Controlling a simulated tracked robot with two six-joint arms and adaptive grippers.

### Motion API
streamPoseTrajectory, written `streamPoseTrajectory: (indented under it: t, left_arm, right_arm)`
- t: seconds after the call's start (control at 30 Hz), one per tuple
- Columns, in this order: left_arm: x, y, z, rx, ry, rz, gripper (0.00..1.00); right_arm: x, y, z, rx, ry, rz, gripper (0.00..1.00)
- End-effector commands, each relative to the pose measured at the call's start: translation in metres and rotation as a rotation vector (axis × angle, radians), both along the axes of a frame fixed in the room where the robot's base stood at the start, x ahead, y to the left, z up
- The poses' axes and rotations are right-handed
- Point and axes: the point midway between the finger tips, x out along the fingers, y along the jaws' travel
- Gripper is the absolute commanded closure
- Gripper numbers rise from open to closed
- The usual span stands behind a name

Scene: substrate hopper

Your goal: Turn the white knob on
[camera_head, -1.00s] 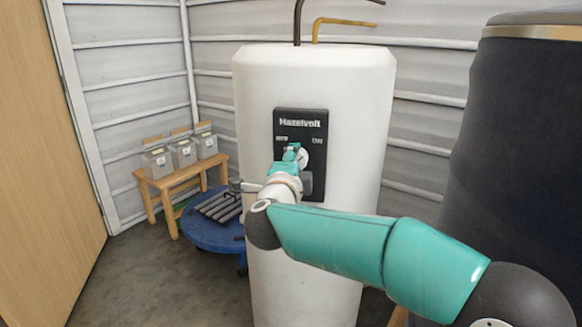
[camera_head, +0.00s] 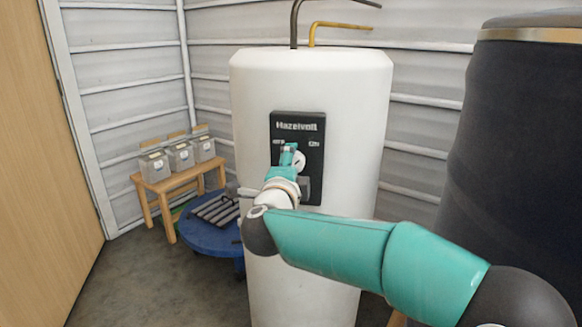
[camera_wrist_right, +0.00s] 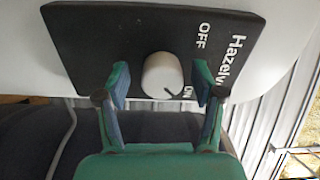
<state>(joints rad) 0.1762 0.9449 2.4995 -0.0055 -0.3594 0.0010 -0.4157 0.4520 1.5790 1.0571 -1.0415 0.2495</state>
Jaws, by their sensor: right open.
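The white knob (camera_head: 299,160) is on a black panel (camera_head: 313,188) on the front of a white tank (camera_head: 255,110). The right wrist view shows the round knob (camera_wrist_right: 162,75) between OFF and ON labels, with a short dark line near its ON side. My right gripper (camera_wrist_right: 161,84) is open, with one teal finger on each side of the knob and a visible gap to each. In the head view my right gripper (camera_head: 288,156) is in front of the panel and partly covers the knob. My left gripper is not in view.
A dark drum (camera_head: 520,130) stands close at the right. A low blue round platform (camera_head: 205,238) with dark bars is left of the tank. A small wooden bench (camera_head: 160,187) holds grey boxes. Pipes (camera_head: 340,24) rise from the tank top.

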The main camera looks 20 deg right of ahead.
Motion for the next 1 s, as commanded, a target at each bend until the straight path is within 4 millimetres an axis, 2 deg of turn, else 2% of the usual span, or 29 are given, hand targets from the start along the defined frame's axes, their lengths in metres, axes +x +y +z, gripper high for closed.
streamPoseTrajectory:
  t: [0.17, 0.4, 0.6, 0.77, 1.0]
  left_arm:
    - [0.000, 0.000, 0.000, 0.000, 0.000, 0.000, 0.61]
    - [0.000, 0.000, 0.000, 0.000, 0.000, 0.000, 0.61]
    - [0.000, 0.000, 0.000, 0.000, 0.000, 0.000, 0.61]
    - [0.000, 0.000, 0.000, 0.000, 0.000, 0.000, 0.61]
    - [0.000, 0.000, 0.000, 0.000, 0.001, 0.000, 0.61]
  right_arm:
    - [-0.022, 0.012, 0.001, -0.001, 0.000, 0.004, 0.32]
    - [-0.065, 0.034, 0.000, -0.001, 0.001, 0.005, 0.32]
    - [-0.093, 0.048, -0.001, 0.001, 0.001, 0.002, 0.32]
    - [-0.102, 0.052, -0.001, 0.002, 0.001, 0.000, 0.32]
    - [-0.104, 0.052, -0.002, 0.001, 0.002, -0.002, 0.32]
